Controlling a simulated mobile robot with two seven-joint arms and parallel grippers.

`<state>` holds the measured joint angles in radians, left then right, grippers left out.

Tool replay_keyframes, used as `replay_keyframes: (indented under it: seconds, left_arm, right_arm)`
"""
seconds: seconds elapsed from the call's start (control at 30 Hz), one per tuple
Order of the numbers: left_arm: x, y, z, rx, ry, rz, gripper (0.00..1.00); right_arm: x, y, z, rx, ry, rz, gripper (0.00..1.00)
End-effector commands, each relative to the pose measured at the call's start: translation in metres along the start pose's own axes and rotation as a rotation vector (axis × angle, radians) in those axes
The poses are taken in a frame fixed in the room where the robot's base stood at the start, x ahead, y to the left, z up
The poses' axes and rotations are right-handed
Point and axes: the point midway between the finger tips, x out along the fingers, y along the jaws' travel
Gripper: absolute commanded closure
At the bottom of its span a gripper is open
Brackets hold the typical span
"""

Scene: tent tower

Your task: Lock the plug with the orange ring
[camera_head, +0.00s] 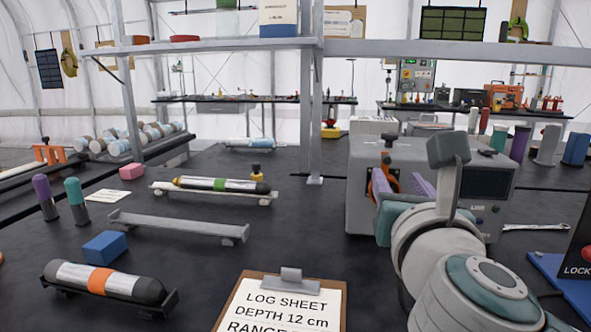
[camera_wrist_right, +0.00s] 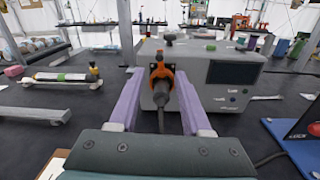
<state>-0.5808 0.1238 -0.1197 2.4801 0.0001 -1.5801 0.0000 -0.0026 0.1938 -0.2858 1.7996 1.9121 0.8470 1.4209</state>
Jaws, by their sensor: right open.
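An orange ring (camera_head: 379,183) sits on the front of a grey instrument box (camera_head: 358,205). In the right wrist view the ring (camera_wrist_right: 161,70) surrounds a dark plug (camera_wrist_right: 161,94) that points out of the box toward me, with a cable hanging below it. My right gripper (camera_head: 399,178) faces the box. Its two purple fingers stand open, one on either side of the ring and plug in the right wrist view (camera_wrist_right: 159,78). I see gaps between fingers and ring there; how far the fingertips are from the box is unclear. My left gripper is not in view.
A clipboard log sheet (camera_head: 285,303) lies at the front. A dark cylinder with an orange band (camera_head: 101,280), a blue block (camera_head: 105,246) and an empty rail (camera_head: 180,226) are on the left. A shelf post (camera_head: 312,110) rises left of the box.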

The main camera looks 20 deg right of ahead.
Motion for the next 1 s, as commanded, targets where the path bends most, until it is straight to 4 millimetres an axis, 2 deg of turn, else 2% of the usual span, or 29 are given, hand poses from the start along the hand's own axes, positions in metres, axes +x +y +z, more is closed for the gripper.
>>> replay_keyframes:
  seconds: [0.2, 0.33, 0.5, 0.77, 1.0]
  left_arm:
    - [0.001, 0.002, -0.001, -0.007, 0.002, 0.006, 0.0]
    - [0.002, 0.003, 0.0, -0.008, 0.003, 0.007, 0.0]
    - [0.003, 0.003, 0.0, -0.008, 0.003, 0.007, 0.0]
    - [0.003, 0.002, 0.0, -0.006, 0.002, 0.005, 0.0]
    - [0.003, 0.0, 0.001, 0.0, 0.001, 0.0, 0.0]
  right_arm:
    - [0.044, 0.0, 0.002, -0.006, -0.005, 0.0, 0.52]
    - [0.062, 0.001, 0.001, -0.004, -0.003, 0.002, 0.52]
    - [0.074, 0.001, 0.001, -0.003, -0.003, 0.002, 0.52]
    - [0.075, 0.001, 0.001, -0.003, -0.001, 0.002, 0.52]
    - [0.075, 0.001, 0.001, -0.004, -0.002, 0.002, 0.78]
